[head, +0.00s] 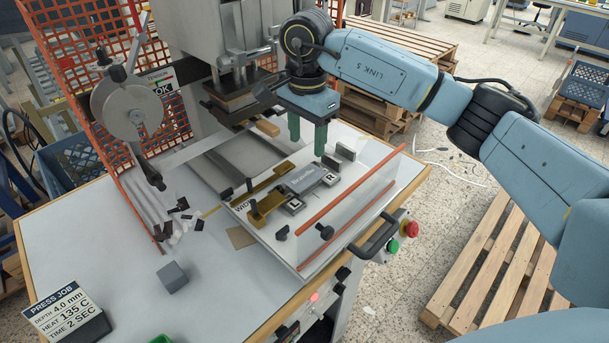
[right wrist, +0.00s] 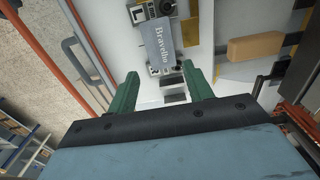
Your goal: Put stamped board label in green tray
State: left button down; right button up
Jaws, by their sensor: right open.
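A small green piece, perhaps the green tray (head: 161,339), is cut off at the bottom edge. My left gripper is not in view.
A brass-coloured gauge (head: 262,207) lies left of the label. Orange-red rails (head: 350,195) and a black handle (head: 375,238) edge the plate's front right. The press head (head: 232,98) stands behind. A grey cube (head: 172,277) and a job sign (head: 62,312) occupy the table's front left.

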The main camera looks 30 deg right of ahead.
aim_at(305, 177)
notch_tip(305, 177, down, 2)
jog(key=shift+f, duration=0.2)
jog(key=shift+a+f+p, duration=0.1)
jog(key=shift+f+p, duration=0.2)
jog(key=shift+f, duration=0.25)
notch_tip(305, 177, down, 4)
jog(key=shift+a+f+p, duration=0.1)
jog(key=shift+f+p, duration=0.05)
jog(key=shift+p, duration=0.35)
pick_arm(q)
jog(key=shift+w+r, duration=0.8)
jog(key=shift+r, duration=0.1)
pick_arm(e)
jog(key=shift+f, duration=0.1)
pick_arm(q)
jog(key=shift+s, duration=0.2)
pick_arm(e)
jog(key=c, duration=0.6)
